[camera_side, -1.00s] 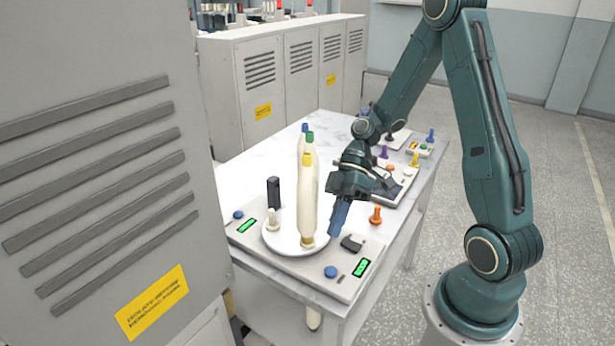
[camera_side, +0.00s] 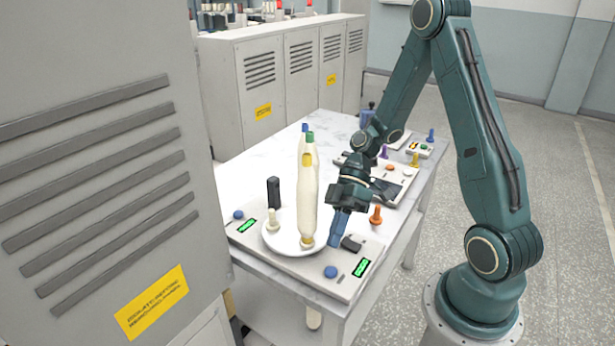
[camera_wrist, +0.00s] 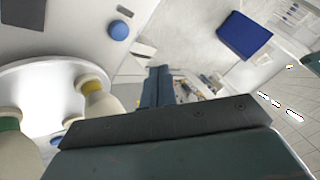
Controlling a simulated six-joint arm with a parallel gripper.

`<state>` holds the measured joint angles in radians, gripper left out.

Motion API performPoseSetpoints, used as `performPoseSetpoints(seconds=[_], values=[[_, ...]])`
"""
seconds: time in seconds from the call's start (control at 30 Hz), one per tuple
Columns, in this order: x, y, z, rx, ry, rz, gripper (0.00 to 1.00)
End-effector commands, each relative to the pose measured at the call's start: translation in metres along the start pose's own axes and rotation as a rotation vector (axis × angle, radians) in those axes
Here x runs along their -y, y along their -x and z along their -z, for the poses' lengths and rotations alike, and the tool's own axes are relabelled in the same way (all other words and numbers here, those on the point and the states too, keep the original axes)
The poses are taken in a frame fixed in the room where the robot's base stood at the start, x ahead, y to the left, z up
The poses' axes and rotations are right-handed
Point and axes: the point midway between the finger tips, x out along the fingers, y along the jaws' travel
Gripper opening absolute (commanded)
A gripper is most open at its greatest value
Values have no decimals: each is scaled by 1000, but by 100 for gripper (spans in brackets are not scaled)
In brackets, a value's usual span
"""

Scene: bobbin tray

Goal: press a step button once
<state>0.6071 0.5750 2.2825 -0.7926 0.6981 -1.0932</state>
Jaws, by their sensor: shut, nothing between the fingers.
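A blue button (camera_side: 331,272) sits at the near right of the pale base plate (camera_side: 300,278), beside a green display (camera_side: 361,267). A second blue button (camera_side: 238,214) sits at its far left by another green display (camera_side: 246,226). Between them, a round white turntable (camera_side: 282,241) carries tall cream bobbins (camera_side: 307,205). My gripper (camera_side: 337,241) has blue fingers, shut and empty, just right of the turntable and behind the near button, apart from it. The fingers (camera_wrist: 158,85) also show in the wrist view, with a blue button (camera_wrist: 119,30) up and left.
A dark block (camera_side: 351,243) stands close right of my fingers. A black post (camera_side: 273,191) and a small cream peg (camera_side: 272,219) stand at the turntable's left. An orange peg (camera_side: 376,214) is to the right. A grey cabinet (camera_side: 100,180) fills the left side.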

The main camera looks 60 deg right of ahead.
Motion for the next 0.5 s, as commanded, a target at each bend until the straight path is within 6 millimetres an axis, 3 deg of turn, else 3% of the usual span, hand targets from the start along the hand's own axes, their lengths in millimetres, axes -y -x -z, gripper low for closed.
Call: performPoseSetpoints(seconds=[0.5], values=[[-26, -35, -25, -1, 1, 1, 0]])
